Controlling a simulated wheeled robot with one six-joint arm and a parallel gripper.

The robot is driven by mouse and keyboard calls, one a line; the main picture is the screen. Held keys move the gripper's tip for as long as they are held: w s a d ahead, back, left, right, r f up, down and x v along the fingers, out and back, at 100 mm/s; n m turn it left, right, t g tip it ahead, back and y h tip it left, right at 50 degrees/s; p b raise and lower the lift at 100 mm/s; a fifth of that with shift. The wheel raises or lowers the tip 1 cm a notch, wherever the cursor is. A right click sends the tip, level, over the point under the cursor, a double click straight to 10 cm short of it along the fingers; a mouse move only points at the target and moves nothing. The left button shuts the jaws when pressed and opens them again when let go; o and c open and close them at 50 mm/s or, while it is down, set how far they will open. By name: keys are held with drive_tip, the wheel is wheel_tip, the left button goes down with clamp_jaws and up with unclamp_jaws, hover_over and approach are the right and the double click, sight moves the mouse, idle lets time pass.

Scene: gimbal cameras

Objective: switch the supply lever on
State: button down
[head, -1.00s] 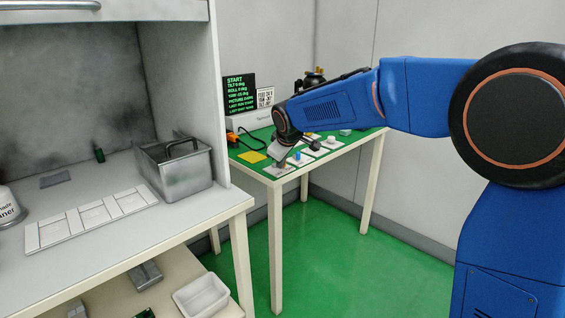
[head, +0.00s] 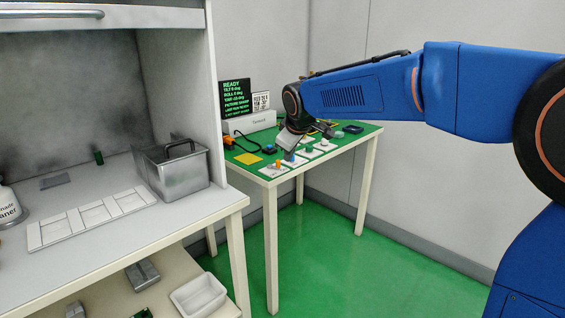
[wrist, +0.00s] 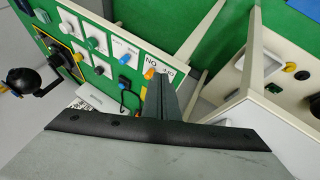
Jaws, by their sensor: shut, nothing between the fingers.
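On the green-topped table (head: 262,175) a row of small controls stands on pale plates. An orange one (head: 279,165) is at the near end, and it also shows in the wrist view (wrist: 149,73). Beside it is a blue knob (head: 291,158), also in the wrist view (wrist: 124,58). The plate labels are too small to tell which is the supply lever. My gripper (head: 290,150) is shut and empty over the near part of this row. In the wrist view its fingers (wrist: 162,90) appear close to the orange control; contact cannot be told.
A dark screen (head: 237,98) with green text headed READY stands at the table's back. A yellow pad (head: 248,159) lies at the left. A bench with a metal box (head: 178,172) stands left. The green floor in front is clear.

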drive_tip(key=shift+s+d+r, duration=0.2)
drive_tip(key=shift+d+r, duration=0.05)
drive_tip(key=shift+r, duration=0.15)
drive_tip(key=shift+s+d+r, duration=0.2)
drive_tip(key=shift+r, duration=0.2)
